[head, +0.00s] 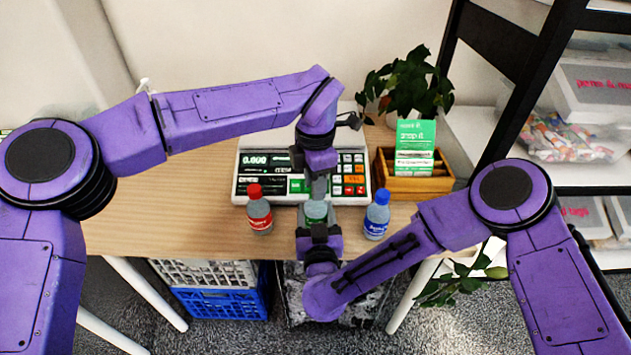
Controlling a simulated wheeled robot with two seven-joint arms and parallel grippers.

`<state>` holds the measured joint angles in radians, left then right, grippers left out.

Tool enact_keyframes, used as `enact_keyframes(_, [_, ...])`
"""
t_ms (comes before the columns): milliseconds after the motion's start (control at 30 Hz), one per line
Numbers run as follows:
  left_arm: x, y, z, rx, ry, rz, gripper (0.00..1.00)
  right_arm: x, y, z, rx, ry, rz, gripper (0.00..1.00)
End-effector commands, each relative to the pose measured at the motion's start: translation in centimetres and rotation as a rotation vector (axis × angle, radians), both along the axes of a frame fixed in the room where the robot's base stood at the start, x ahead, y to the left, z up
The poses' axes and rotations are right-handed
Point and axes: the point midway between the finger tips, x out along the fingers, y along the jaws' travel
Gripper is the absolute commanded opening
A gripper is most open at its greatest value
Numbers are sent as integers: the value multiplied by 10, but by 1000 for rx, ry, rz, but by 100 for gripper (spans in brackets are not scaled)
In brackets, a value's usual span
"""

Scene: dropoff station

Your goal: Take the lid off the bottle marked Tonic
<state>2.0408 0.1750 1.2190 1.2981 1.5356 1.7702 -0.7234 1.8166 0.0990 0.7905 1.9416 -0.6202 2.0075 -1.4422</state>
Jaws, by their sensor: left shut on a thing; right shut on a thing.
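A middle bottle (315,211) with a greenish body stands between my two grippers near the table's front edge. Its lid is hidden behind my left gripper, and I cannot read its label. My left gripper (318,188) reaches in from behind and above and is shut at the top of this bottle, where the lid sits. My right gripper (318,226) comes from the front and is shut on the bottle's body. A bottle with a red lid (259,212) stands to the left, and one with a blue lid (377,215) to the right; their labels are too small to read surely.
A scale with a keypad (352,190) lies behind the bottles. A wooden box (428,186) with a green card (415,140) and a potted plant (405,85) stand at the back right. Crates (225,303) sit below the table. The table's left part (170,200) is clear.

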Motion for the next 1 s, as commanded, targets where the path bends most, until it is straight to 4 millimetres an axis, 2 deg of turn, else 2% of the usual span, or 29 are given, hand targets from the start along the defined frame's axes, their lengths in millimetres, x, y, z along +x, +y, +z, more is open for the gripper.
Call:
enact_keyframes(100, [-1,-1,0,-2,1,366,0,0,1,0,-1,0,2,0])
enact_keyframes(700, [0,-3,2,-1,-6,2280,0,-1,1,0,-1,0,4,0])
enact_keyframes(833, [0,-3,2,-1,-7,2593,0,-1,1,0,-1,0,4,0])
enact_keyframes(900, [1,-3,2,-2,-7,2700,0,-1,1,0,-1,0,4,0])
enact_keyframes(1000, [1,-3,2,-2,-7,2767,0,-1,1,0,-1,0,4,0])
